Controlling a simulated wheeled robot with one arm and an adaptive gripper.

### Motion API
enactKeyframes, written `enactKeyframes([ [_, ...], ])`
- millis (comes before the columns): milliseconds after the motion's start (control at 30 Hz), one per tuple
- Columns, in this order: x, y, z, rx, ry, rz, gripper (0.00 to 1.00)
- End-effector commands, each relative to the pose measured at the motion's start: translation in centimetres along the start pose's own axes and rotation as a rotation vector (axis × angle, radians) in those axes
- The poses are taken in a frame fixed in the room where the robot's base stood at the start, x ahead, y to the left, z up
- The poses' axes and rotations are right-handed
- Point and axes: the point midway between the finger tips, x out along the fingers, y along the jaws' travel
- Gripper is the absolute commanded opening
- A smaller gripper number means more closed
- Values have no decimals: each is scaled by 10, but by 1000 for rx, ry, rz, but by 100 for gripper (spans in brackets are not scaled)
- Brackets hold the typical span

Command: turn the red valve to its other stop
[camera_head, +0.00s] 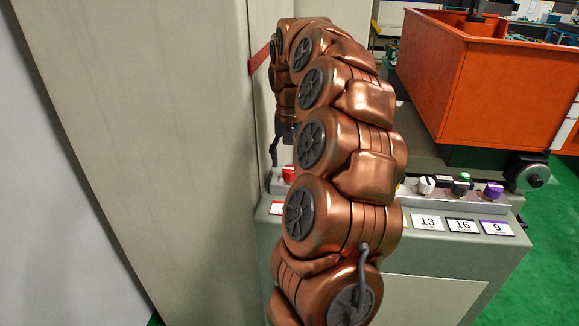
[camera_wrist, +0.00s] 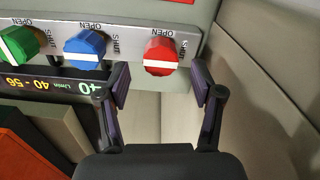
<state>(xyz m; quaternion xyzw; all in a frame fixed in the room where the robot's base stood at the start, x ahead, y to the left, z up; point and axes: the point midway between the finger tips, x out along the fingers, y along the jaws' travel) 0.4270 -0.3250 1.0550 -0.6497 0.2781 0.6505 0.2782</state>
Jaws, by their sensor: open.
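The red valve (camera_wrist: 160,52) is a round knob with a white bar, set in a grey strip. The bar lies nearly level across the wrist picture, its right end towards the SHUT label; the OPEN label is above the knob. In the head view the red valve (camera_head: 289,174) shows only in part, beside my arm. My gripper (camera_wrist: 161,84) is open and empty. Its fingertips are to the lower left and lower right of the red valve in the wrist view; I see no contact. The gripper is mostly hidden behind my arm in the head view.
A blue valve (camera_wrist: 86,47) and a green valve (camera_wrist: 20,44) sit left of the red one, the blue close to my left finger. A pale panel (camera_wrist: 255,75) stands close on the right. An orange tank (camera_head: 480,85) is at the right in the head view.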

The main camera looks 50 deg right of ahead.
Motion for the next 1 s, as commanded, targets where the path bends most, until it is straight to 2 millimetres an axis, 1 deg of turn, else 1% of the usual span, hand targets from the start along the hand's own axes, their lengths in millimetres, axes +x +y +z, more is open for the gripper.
enactKeyframes([
  [200,20,-1,0,-2,-2,1,66],
  [300,26,-1,1,-2,-2,1,66],
  [433,30,-1,0,-2,1,0,66],
  [700,31,-1,0,-2,2,0,66],
  [733,31,-1,0,-2,1,0,65],
  [767,31,-1,0,-2,1,0,62],
  [1000,31,-1,0,-2,1,0,37],
])
